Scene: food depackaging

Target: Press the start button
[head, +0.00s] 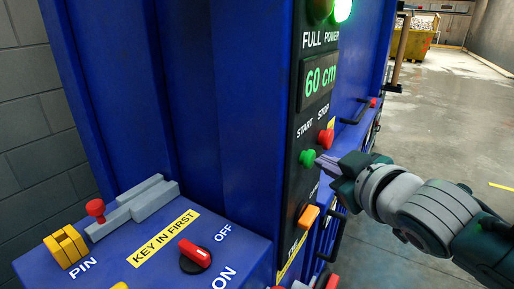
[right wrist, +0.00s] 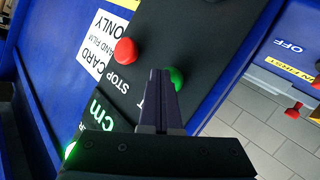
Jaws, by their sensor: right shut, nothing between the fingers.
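The green start button (head: 307,158) sits on the black control panel (head: 318,115) of a blue machine, under the word START. The red stop button (head: 326,138) is beside it, up and to the right. My right gripper (head: 322,162) is shut and empty, its fingertips right by the green button. In the right wrist view, the fingertips (right wrist: 160,72) partly cover the green button (right wrist: 176,78), with the red button (right wrist: 125,51) to their left. I cannot tell whether the tips touch the green button. My left gripper is not in view.
The display (head: 320,81) reads 60 cm, and a green lamp (head: 342,9) is lit above it. An orange switch (head: 308,217) is lower on the panel. A red rotary knob (head: 195,253) and a yellow pin block (head: 66,246) are on the blue ledge. Open floor lies to the right.

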